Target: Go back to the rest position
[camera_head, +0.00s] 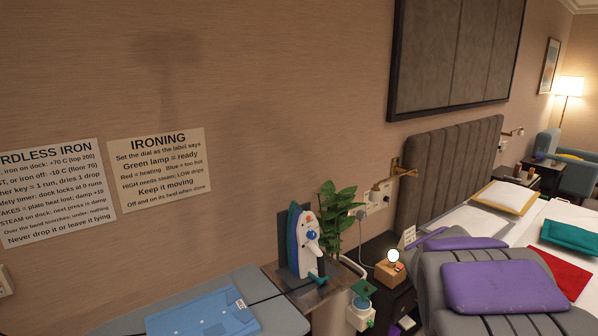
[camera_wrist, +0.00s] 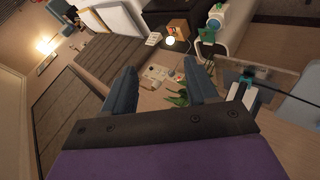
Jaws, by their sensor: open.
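My gripper (camera_wrist: 159,76) shows in the wrist view with its two blue-grey fingers spread apart and nothing between them. Past the fingers are the wall, the plant and the wall sockets. The grey and purple parts at the lower right of the head view look like my arm; I cannot make out the fingers there. The white and blue cordless iron (camera_head: 306,240) stands upright on its dock, apart from my gripper. A folded blue shirt (camera_head: 203,313) lies flat on the grey ironing board (camera_head: 255,286).
A green plant (camera_head: 338,213) stands behind the iron. A lit round lamp on a wooden box (camera_head: 391,272) and a white and green device (camera_head: 360,308) stand to its right. The bed's tall headboard (camera_head: 447,176) is beyond. Two printed signs hang on the wall, including the ironing sign (camera_head: 160,168).

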